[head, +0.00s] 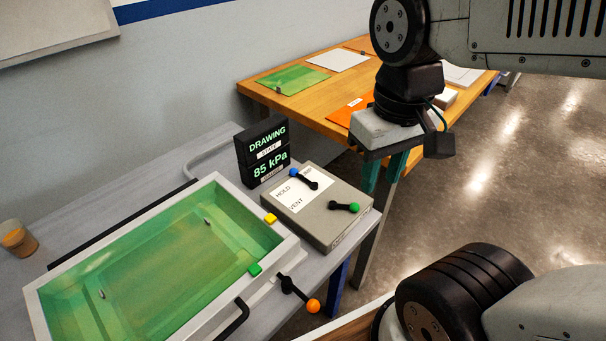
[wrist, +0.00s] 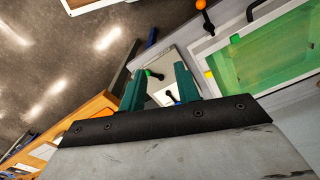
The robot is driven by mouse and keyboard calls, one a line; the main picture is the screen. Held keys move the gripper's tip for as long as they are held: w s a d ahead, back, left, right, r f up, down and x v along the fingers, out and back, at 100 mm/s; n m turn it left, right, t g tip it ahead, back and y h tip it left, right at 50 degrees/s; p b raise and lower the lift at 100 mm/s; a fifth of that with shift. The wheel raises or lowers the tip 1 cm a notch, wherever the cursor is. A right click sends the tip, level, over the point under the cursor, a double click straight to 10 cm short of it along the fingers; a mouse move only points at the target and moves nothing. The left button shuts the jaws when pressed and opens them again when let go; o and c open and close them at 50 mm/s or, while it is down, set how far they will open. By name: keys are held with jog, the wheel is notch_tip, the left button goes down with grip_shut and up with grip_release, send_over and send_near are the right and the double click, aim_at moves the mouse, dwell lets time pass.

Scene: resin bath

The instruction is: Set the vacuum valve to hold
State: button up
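The valve box (head: 325,222) is a grey box on the bench with a white plate lettered HOLD (head: 283,191) and VENT (head: 296,205); a third label at the plate's upper right is too small to read. A black lever with a blue knob (head: 293,172) sits on it, its knob towards the upper left. A second black lever with a green knob (head: 354,208) sits at the right. My gripper (head: 384,178) is above and right of the box, apart from it. In the wrist view my gripper (wrist: 160,77) is open and empty, with the box between and beyond its teal fingers.
A display (head: 264,152) behind the box reads DRAWING and 85 kPa. A green resin bath (head: 170,265) fills the left, with an orange-knobbed lever (head: 313,305) at its front. A wooden table (head: 330,122) with sheets stands behind. A cup (head: 18,240) is far left.

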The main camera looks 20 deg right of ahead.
jog(key=w+f+n+g+h, duration=0.1)
jog(key=w+f+g, duration=0.1)
jog(key=w+f, duration=0.55)
jog(key=n+t+h, duration=0.1)
jog(key=n+t, duration=0.2)
send_near(306, 179)
jog(key=x, duration=0.7)
jog(key=shift+f, duration=0.35)
grip_shut()
